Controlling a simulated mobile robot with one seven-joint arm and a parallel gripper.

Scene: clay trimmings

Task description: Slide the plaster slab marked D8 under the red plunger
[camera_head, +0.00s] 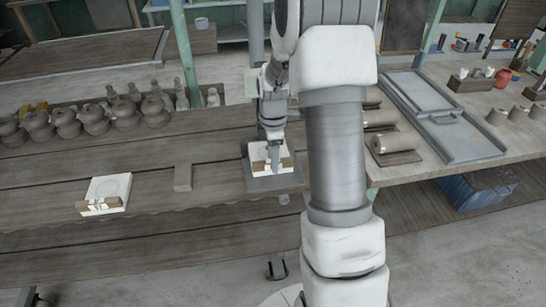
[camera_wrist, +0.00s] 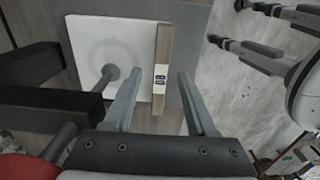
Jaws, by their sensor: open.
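A white slab (camera_wrist: 90,45) with a faint round mark and a wooden strip (camera_wrist: 163,45) along one edge lies below my gripper in the wrist view. The strip's small dark label is too small to read surely. In the head view this slab (camera_head: 259,164) sits on a grey plate (camera_head: 285,186). My gripper (camera_wrist: 157,76) is open, with its fingers on either side of the strip; contact cannot be told. A grey rod with a round foot (camera_wrist: 110,72) stands over the slab. A red rounded part (camera_wrist: 22,168) shows at the lower left corner, cut off; its link to the rod is unclear.
A second white slab (camera_head: 108,189) with a wooden strip lies on the bench at left, its label unreadable. A wooden block (camera_head: 183,177) lies between the slabs. Dark bars (camera_wrist: 45,105) stand left of my fingers. Clay pots (camera_head: 95,120) line the bench's back.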

